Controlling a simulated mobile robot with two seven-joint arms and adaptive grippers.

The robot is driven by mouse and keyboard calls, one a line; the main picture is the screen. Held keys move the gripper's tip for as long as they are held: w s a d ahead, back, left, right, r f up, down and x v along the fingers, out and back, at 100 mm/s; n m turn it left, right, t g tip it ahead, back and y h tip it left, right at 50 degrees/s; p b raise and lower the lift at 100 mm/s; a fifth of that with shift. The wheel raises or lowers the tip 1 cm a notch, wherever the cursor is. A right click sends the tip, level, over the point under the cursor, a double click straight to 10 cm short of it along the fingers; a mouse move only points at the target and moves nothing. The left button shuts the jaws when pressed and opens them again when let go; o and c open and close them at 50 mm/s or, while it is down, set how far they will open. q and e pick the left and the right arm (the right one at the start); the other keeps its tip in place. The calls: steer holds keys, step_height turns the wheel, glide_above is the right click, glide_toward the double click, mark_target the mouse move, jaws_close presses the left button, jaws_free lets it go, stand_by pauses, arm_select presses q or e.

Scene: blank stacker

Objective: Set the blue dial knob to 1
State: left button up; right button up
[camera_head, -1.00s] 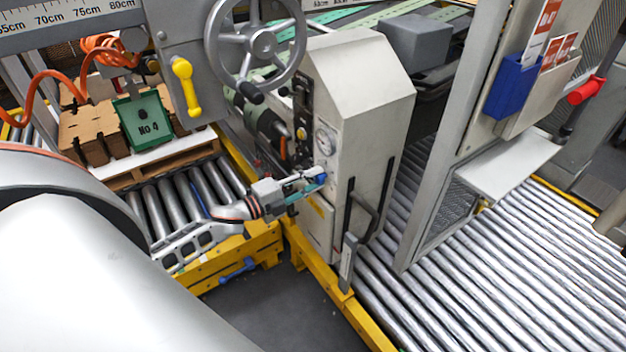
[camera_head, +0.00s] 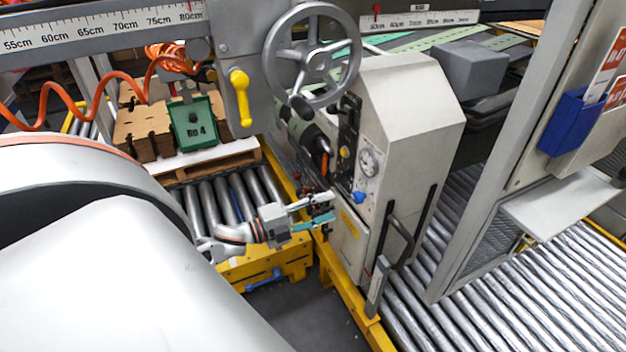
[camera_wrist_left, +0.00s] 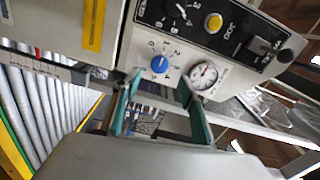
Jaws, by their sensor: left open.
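The blue dial knob (camera_head: 358,197) sits low on the front panel of the grey machine cabinet, below a round gauge (camera_head: 368,162). In the left wrist view the knob (camera_wrist_left: 159,64) shows with a white mark and a ring of small numbers around it. I cannot tell for sure which number it points to. My left gripper (camera_head: 333,208) is open and empty, a little left of the knob and apart from it. In the left wrist view its two teal fingers (camera_wrist_left: 159,84) stand either side, with the knob ahead of them. My right gripper is not in view.
A yellow button (camera_wrist_left: 213,22) and a black switch (camera_wrist_left: 262,47) are on the panel near the knob. A handwheel (camera_head: 313,55) hangs above the cabinet. A black handle (camera_head: 400,240) is at its side. Yellow rails and rollers (camera_head: 225,200) lie below my arm.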

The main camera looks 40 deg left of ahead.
arm_select(q)
steer(key=v, duration=0.3)
steer(key=shift+s+a, duration=0.1)
steer(key=shift+s, duration=0.15)
stand_by(0.4)
steer(key=s+d+f+n+g+y, duration=0.2)
steer(key=s+d+f+n, duration=0.4)
steer(key=d, duration=0.5)
steer(key=s+d+f+n+g+y, duration=0.2)
steer(key=s+d+f+n+g, duration=0.1)
steer(key=s+d+f+n, duration=0.4)
steer(key=d+f+n, duration=0.3)
steer(key=d+f, duration=0.1)
steer(key=shift+s+f+n+g, duration=0.15)
steer(key=shift+f+n+g, duration=0.15)
steer(key=shift+g, duration=0.1)
